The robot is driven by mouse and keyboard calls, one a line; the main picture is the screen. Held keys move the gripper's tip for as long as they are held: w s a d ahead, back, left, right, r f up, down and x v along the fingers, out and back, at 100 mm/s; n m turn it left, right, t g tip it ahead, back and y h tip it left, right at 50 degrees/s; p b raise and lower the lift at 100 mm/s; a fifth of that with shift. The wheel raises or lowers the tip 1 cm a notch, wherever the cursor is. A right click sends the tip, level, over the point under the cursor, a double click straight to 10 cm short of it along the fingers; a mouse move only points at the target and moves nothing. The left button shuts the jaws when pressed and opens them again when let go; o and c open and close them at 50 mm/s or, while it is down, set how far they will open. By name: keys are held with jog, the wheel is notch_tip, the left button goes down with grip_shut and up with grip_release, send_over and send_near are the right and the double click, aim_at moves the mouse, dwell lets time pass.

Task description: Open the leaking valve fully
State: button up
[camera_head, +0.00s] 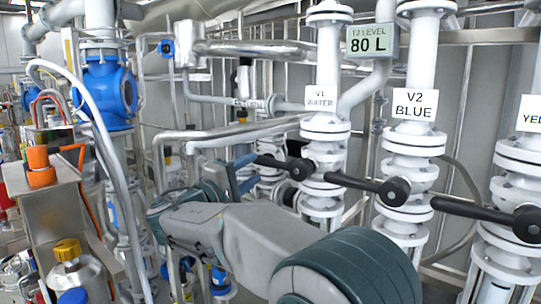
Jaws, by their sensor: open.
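Three white flanged valves stand in a row on vertical pipes, each with a black lever pointing left. Valve V1 (323,160), labelled WATER, has its lever (272,162) close to my gripper. Valve V2 (413,145), labelled BLUE, has its lever (350,181) pointing left. The third valve (512,190), with a cut-off yellow label, has its lever (475,210) pointing left. No leak is visible on any of them. My gripper (246,174) is open, just left of the V1 lever and partly hidden by my arm; I cannot tell whether they touch.
A level display (371,42) reads 80 L above the valves. Steel pipes (250,48) run behind. A blue valve body (107,92) and a pale hose (108,150) are at left. A metal box (60,215) and a yellow-capped bottle (70,268) crowd the lower left.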

aim_at(262, 164)
jog(key=p+x, duration=0.1)
jog(key=x, duration=0.6)
jog(key=shift+w+d+p, duration=0.15)
jog(key=shift+w+p, duration=0.05)
jog(key=shift+p, duration=0.15)
grip_shut()
